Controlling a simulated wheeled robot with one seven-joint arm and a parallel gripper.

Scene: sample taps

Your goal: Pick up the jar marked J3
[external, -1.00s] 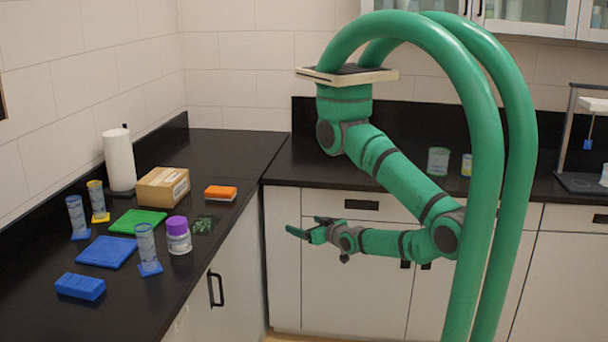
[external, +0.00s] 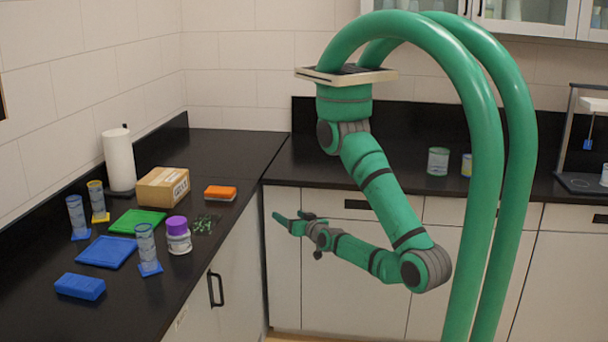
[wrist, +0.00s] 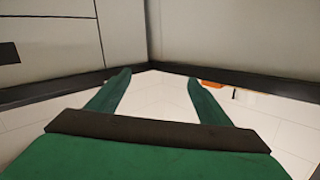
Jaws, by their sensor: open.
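A jar with a purple lid (external: 177,236) stands upright on the left black counter, near its front edge. Two more jars stand on the back counter: a larger grey-green one (external: 438,161) and a small one with a yellow band (external: 467,165). I cannot read a J3 marking on any of them. My gripper (external: 287,218) is open and empty, in front of the cabinets to the right of the left counter, well apart from the purple-lidded jar. In the wrist view its spread fingers (wrist: 159,80) have nothing between them, and no jar shows there.
Around the purple-lidded jar are a clear cylinder (external: 146,245) on a blue base, a green mat (external: 137,221), a blue mat (external: 107,251) and green scraps (external: 205,224). A cardboard box (external: 163,188), an orange block (external: 220,193) and a blue block (external: 80,286) lie farther off.

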